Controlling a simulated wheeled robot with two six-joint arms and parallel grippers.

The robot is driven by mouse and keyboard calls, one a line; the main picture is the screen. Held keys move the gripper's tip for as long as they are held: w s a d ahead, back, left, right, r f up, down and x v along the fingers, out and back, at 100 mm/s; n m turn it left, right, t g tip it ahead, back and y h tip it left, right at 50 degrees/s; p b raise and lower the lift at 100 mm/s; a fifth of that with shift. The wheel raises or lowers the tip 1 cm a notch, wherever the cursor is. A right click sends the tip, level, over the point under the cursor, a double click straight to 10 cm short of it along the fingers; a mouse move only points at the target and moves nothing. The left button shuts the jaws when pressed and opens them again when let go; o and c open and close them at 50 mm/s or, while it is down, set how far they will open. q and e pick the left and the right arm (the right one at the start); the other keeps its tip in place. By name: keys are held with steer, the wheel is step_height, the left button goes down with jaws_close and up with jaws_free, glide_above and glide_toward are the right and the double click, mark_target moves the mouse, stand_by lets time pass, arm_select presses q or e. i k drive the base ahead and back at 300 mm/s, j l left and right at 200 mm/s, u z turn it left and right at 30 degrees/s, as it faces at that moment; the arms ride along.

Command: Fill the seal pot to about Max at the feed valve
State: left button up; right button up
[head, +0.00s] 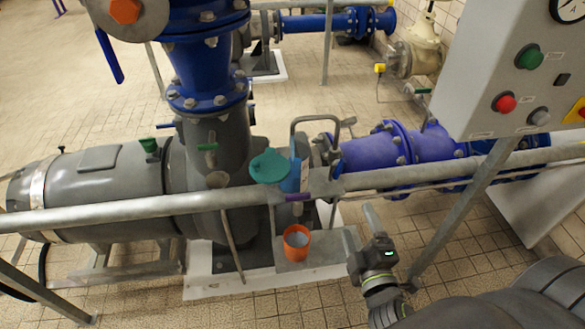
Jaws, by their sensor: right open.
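An upright blue container (291,178) stands behind the front rail, partly hidden by a round teal disc-shaped part (270,166); I cannot tell for sure that it is the seal pot, and no Max mark or level is readable. A small purple part (298,197) shows at the rail below it. Lower down, an orange cup (296,243) with a pale grey inside stands on a grey ledge. My left gripper is out of view.
A galvanised rail (120,212) crosses in front of the grey pump (100,170) and the blue pipes (400,150). A control box (505,70) with red and green buttons stands at the right on slanted legs. Tiled floor (300,310) is free in front.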

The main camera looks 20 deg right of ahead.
mark_target(338, 165)
steer(key=i+j+z, duration=0.15)
steer(key=z, duration=0.2)
steer(key=j+z, duration=0.4)
steer(key=i+j+z, duration=0.1)
steer(key=j+z, duration=0.25)
